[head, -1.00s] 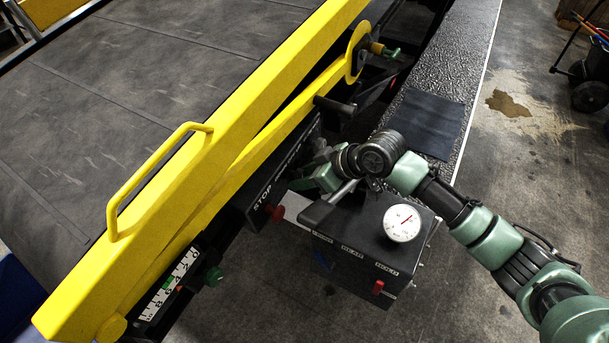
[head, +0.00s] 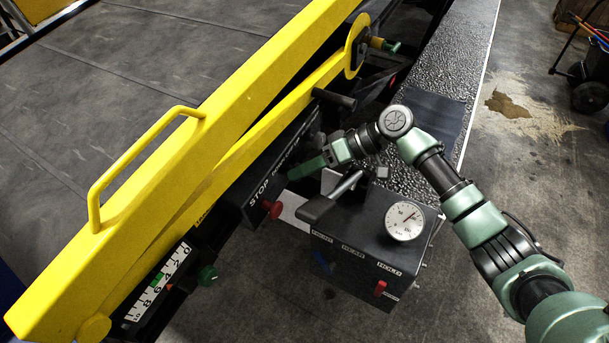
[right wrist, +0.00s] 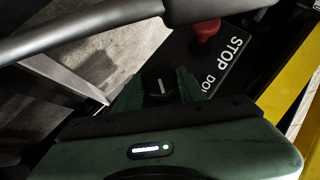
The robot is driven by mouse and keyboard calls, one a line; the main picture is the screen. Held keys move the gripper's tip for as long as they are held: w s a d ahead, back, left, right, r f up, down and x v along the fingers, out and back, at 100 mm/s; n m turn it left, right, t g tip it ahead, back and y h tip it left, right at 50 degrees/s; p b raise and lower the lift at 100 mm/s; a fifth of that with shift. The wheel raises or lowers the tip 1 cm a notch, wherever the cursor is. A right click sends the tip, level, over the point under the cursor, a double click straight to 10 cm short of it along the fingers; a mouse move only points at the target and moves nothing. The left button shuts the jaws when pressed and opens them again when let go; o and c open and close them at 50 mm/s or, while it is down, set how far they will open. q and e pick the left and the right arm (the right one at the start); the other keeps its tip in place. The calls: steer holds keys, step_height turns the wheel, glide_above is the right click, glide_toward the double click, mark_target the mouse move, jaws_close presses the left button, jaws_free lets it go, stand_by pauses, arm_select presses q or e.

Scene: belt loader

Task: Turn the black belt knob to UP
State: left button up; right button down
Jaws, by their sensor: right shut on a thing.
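The black belt knob (right wrist: 158,88), with a white pointer line on its face, sits between the fingers of my right gripper (right wrist: 156,90) in the right wrist view. The gripper is shut on it. In the head view my right gripper (head: 296,172) reaches the black control panel (head: 245,199) beside the STOP lettering, and the knob is hidden behind it. The lettering further along the panel is partly covered, so I cannot read where the knob points. My left gripper is not in view.
A red button (head: 271,209) sticks out near STOP. A black lever (head: 325,205) stands close beside my gripper, above a black box with a round gauge (head: 404,220). The yellow rail (head: 160,185) runs along the panel's left.

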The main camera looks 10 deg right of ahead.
steer(key=shift+w+m+g+y+b, duration=0.15)
steer(key=shift+m+g+y+b, duration=0.3)
steer(key=shift+b, duration=0.2)
steer(key=c, duration=0.9)
jaws_free()
steer(key=b+v, duration=0.3)
steer(key=v, duration=0.4)
steer(key=shift+d+r, duration=0.1)
steer(key=shift+d, duration=0.25)
